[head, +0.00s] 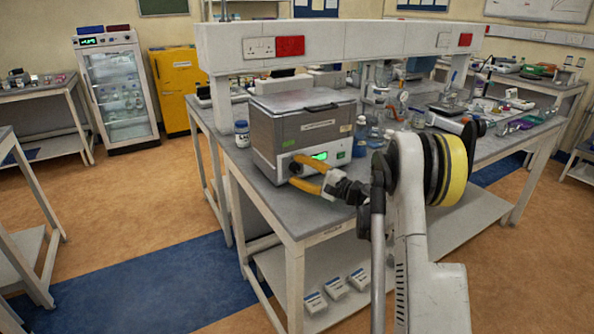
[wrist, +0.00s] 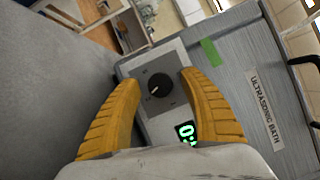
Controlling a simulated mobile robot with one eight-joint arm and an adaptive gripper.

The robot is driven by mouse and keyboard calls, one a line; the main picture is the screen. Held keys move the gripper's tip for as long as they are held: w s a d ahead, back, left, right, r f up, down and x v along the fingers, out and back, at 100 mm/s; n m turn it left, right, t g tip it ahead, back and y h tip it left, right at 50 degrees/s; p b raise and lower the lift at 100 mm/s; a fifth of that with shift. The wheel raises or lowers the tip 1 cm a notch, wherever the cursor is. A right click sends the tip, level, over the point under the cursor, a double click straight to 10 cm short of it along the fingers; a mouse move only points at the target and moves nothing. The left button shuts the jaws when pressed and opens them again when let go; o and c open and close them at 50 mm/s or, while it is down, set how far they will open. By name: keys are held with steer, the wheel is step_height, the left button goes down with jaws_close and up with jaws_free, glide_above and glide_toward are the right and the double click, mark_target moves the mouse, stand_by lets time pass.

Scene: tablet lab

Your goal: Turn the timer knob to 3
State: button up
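The ultrasonic bath (head: 300,130) is a grey box with a lid, standing on the near left end of the lab bench. Its timer knob (wrist: 159,85) is a black round dial with a light pointer mark on a grey plate. The scale numbers are too small to read. A green lit display (wrist: 186,132) sits beside the knob; it also shows in the head view (head: 320,156). My gripper (wrist: 158,82) has orange fingers spread open on either side of the knob, with visible gaps and nothing between them gripped. In the head view my gripper (head: 297,172) reaches the bath's front panel and hides the knob.
A white bottle with a blue lid (head: 242,134) stands left of the bath. The bench's front edge (head: 320,232) lies below my gripper. Small boxes (head: 336,288) rest on the lower shelf.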

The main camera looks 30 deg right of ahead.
steer(key=v, duration=1.2)
steer(key=a+g, duration=0.1)
steer(key=a, duration=0.1)
steer(key=a+r+n, duration=0.1)
steer(key=a, duration=0.2)
steer(key=a+r+n+g, duration=0.1)
steer(key=a, duration=0.2)
steer(key=shift+w+r+g, duration=0.2)
steer(key=shift+w+g, duration=0.1)
steer(key=shift+w, duration=0.1)
steer(key=s+a+r+n+g+h, duration=0.1)
steer(key=s+a+n+g+h, duration=0.2)
steer(key=s+a, duration=0.5)
steer(key=s+a+r+n+g+h, duration=0.1)
steer(key=s+a+n+g, duration=0.25)
steer(key=s+a, duration=0.55)
steer(key=s+a+f+n+h, duration=0.2)
steer(key=s+n+h, duration=0.2)
steer(key=s, duration=0.8)
steer(key=n, duration=0.2)
steer(key=shift+a+f+n+h, duration=0.15)
steer(key=shift+f+n+h, duration=0.1)
steer(key=shift+n+h, duration=0.15)
